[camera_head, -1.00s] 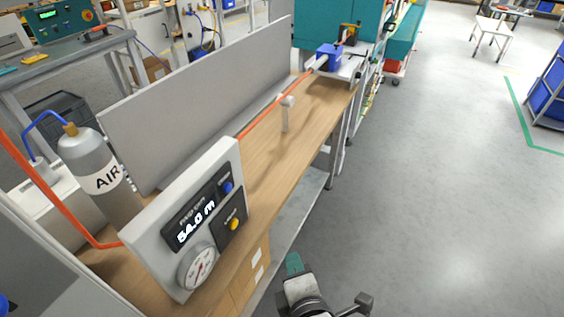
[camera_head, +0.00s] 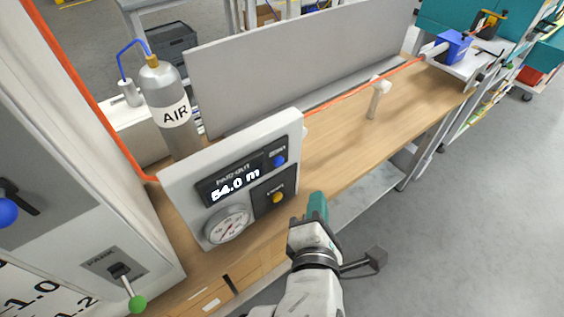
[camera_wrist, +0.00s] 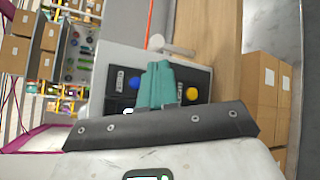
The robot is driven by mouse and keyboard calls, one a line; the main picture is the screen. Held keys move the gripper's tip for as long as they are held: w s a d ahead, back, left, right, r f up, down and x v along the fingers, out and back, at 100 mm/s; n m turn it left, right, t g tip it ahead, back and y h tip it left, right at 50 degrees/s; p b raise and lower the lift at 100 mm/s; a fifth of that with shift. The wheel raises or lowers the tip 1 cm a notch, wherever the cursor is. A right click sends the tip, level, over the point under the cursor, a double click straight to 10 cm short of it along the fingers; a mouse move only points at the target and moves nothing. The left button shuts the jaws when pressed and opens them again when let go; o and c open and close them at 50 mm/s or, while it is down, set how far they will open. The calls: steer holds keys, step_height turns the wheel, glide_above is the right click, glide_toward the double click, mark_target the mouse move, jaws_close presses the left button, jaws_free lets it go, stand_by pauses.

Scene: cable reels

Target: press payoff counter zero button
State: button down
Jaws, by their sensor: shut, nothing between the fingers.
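The payoff counter panel (camera_head: 178,183) stands upright on the wooden bench, its display (camera_head: 236,186) reading 54.0 m. A blue button (camera_head: 279,160) sits right of the display, its small label too blurred to read for certain. A yellow button (camera_head: 277,198) sits below it, and a round dial gauge (camera_head: 228,226) is at lower left. My gripper (camera_head: 317,205), with teal fingers, is shut and empty, just right of the panel and apart from it. In the wrist view the fingers (camera_wrist: 157,84) point at the panel, between the blue button (camera_wrist: 134,84) and yellow button (camera_wrist: 192,93).
A grey AIR cylinder (camera_head: 166,90) stands behind the panel. A grey upright board (camera_head: 290,65) runs along the bench (camera_head: 345,150). A red-orange cable passes a small white post (camera_head: 376,100). A cabinet with a green-tipped lever (camera_head: 138,303) is at left. Open floor lies to the right.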

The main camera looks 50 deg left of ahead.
mark_target(279, 162)
steer(key=a+b, duration=0.3)
steer(key=a, duration=0.4)
steer(key=shift+w+a, duration=0.25)
steer(key=shift+a, duration=0.1)
steer(key=shift+a, duration=0.2)
stand_by(1.7)
steer(key=shift+a, duration=0.25)
steer(key=shift+a, duration=0.4)
stand_by(0.6)
steer(key=shift+d+r+p, duration=0.1)
steer(key=shift+d+p, duration=0.05)
steer(key=shift+p, duration=0.25)
steer(key=shift+d+p, duration=0.45)
steer(key=shift+d, duration=0.2)
